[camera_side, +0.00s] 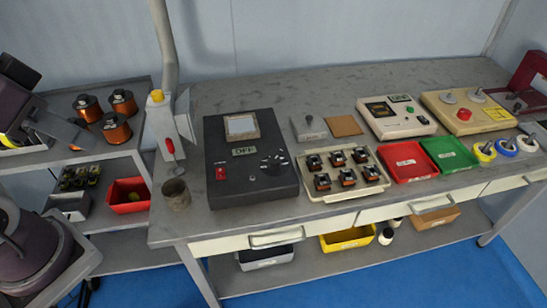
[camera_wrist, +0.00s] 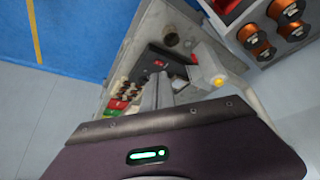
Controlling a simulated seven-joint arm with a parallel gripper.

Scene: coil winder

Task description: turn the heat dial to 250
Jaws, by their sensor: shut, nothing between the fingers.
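The heat dial (camera_side: 273,163) is a dark round knob with pale marks around it, on the sloping top of a black box (camera_side: 228,191) on the bench. Its pointer setting is too small to read. The box has a small display (camera_side: 245,151) that seems to read OFF and a red switch (camera_side: 221,173). My gripper (camera_side: 82,136) is at the left over the side shelf, well away from the box. In the wrist view my gripper (camera_wrist: 160,88) is shut and empty. The black box (camera_wrist: 153,57) shows beyond the fingers there; I cannot make out the dial.
Copper spools (camera_side: 116,129) sit on the side shelf.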

